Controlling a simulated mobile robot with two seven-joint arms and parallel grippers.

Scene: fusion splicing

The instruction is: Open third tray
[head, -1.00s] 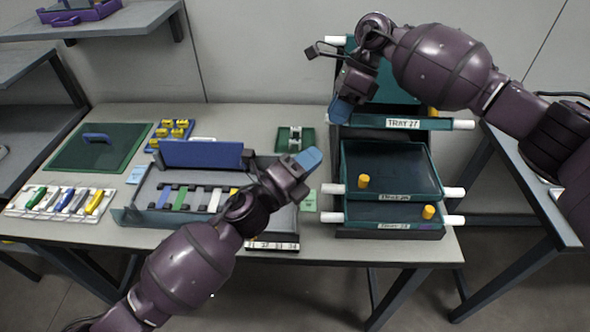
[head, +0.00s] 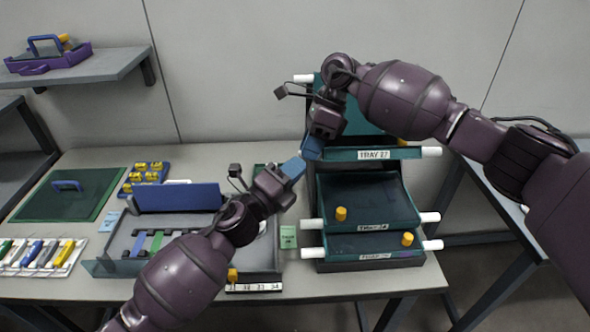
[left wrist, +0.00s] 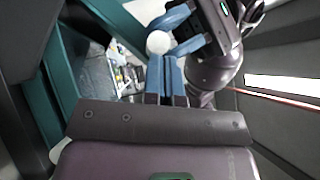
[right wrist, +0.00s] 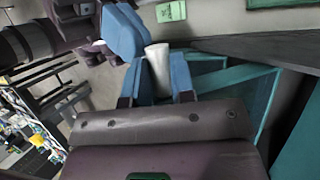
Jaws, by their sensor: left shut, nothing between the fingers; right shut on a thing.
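A dark green tray labelled TRAY 27 (head: 391,153) stands above two lower trays in the rack. Its right white handle (head: 432,152) sticks out, while my right gripper covers its left side in the head view. My right gripper (head: 311,148) is shut on a white handle (right wrist: 158,68) at that left side. The handle's round end (left wrist: 158,43) shows between the right gripper's blue fingers in the left wrist view. My left gripper (head: 294,169) is shut and empty, just below and left of the right gripper. Its closed blue fingers (left wrist: 167,78) point toward the handle.
The middle tray (head: 365,205) and bottom tray (head: 345,247) have white side handles and yellow knobs. A raised green panel with a white handle (head: 303,78) stands behind TRAY 27. A blue-lidded workstation (head: 178,198) lies left, beneath my left arm. A green mat (head: 70,193) lies further left.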

